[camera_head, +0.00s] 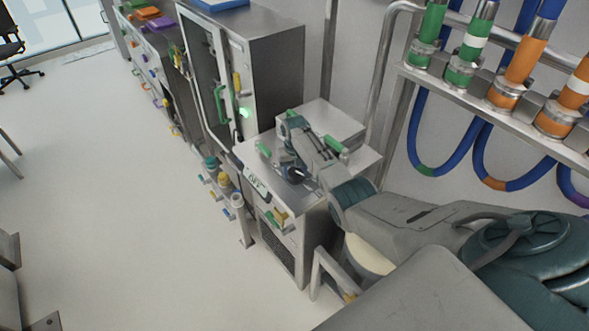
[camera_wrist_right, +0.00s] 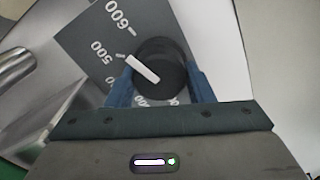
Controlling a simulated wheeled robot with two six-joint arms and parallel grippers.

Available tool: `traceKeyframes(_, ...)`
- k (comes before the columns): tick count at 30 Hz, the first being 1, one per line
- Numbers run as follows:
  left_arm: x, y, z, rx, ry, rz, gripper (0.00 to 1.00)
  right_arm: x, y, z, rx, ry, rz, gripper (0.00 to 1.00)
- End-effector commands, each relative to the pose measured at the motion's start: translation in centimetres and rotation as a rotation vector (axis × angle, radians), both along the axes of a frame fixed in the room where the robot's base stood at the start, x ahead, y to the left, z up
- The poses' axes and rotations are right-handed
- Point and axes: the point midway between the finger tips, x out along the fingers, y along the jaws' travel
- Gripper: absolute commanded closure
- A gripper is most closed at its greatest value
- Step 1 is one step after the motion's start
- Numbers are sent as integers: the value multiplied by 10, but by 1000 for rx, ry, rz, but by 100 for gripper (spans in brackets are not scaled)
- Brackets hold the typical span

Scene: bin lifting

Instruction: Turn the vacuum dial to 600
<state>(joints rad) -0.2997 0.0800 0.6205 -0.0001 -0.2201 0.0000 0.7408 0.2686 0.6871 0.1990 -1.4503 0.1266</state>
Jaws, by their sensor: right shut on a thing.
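The vacuum dial (camera_wrist_right: 172,60) is a round black knob with a white pointer bar (camera_wrist_right: 142,69), on a dark grey scale plate (camera_wrist_right: 88,35). In the right wrist view the pointer's outer end lies by the tick at 500. The 600 mark (camera_wrist_right: 122,18) is farther up the plate. Another number below the knob is partly hidden. My right gripper (camera_wrist_right: 160,86) is shut on the dial, one blue finger on each side. In the head view it also shows over the top of the steel cabinet (camera_head: 294,172), around the small dark dial. My left gripper is not in view.
A taller steel cabinet (camera_head: 280,49) stands behind the low cabinet. A pipe rack (camera_head: 497,112) with blue hoses and green and orange couplings is at the right. Several capped valves (camera_head: 222,180) sit beside the low cabinet.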

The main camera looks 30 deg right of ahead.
Motion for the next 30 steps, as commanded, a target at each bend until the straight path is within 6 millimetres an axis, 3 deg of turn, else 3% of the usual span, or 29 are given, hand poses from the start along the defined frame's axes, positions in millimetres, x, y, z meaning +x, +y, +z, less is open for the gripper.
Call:
traceKeyframes(10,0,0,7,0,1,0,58,3,-2,4,-2,-9,-131,75)
traceKeyframes(26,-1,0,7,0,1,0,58,3,-2,4,-3,-10,-152,75)
traceKeyframes(27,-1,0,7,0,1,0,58,3,-2,4,-3,-10,-152,44)
traceKeyframes(30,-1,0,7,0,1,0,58,2,-2,4,-2,-8,-152,30)
